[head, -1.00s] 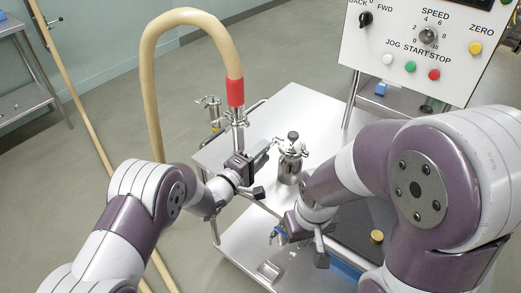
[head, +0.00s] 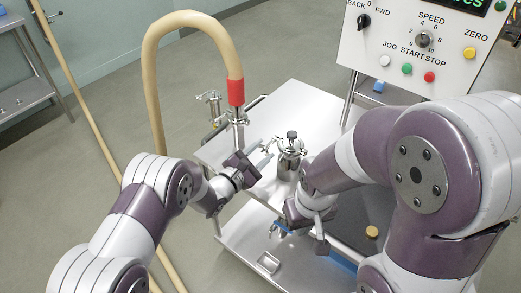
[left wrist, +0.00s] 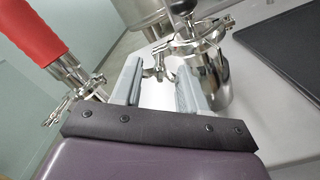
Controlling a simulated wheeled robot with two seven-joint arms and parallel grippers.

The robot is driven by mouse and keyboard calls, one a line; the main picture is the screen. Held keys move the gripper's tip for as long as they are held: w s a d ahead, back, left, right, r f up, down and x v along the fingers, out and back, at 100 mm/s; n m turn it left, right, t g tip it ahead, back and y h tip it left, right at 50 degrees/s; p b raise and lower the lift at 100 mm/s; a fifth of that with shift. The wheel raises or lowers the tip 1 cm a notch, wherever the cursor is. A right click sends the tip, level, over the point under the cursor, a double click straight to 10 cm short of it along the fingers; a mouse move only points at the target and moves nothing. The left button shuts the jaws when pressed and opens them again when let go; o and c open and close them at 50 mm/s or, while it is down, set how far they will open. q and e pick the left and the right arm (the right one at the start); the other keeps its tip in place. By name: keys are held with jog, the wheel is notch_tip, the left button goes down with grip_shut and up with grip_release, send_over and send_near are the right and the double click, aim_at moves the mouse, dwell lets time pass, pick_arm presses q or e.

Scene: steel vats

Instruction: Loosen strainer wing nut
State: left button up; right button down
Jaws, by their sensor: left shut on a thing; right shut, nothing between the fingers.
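The strainer (head: 289,158) is a shiny steel canister with a clamped lid and a black knob on top, standing upright on the steel cart. Its clamp (left wrist: 195,42) shows close up in the left wrist view. The small steel wing nut (left wrist: 158,73) sticks out from the clamp between the grey fingers of my left gripper (left wrist: 158,85). My left gripper (head: 264,156) is beside the strainer's left side and shut on the wing nut. My right gripper (head: 318,236) is low in front of the strainer, shut and empty; its fingertips are partly hidden.
A tan hose (head: 155,90) with a red cuff (head: 236,92) joins a steel fitting left of the strainer. The control panel (head: 415,50) stands at the back right. A dark mat (head: 350,225) lies on the cart top (head: 300,100). Bare cart surface shows behind the strainer.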

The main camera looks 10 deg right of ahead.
pick_arm(q)
jog(key=shift+n+p, duration=0.4)
jog(key=shift+n, duration=1.3)
jog(key=shift+f, duration=0.1)
jog(key=o, duration=1.1)
jog(key=shift+c, duration=0.2)
jog(key=v, duration=1.2)
jog(key=shift+s+a, duration=0.25)
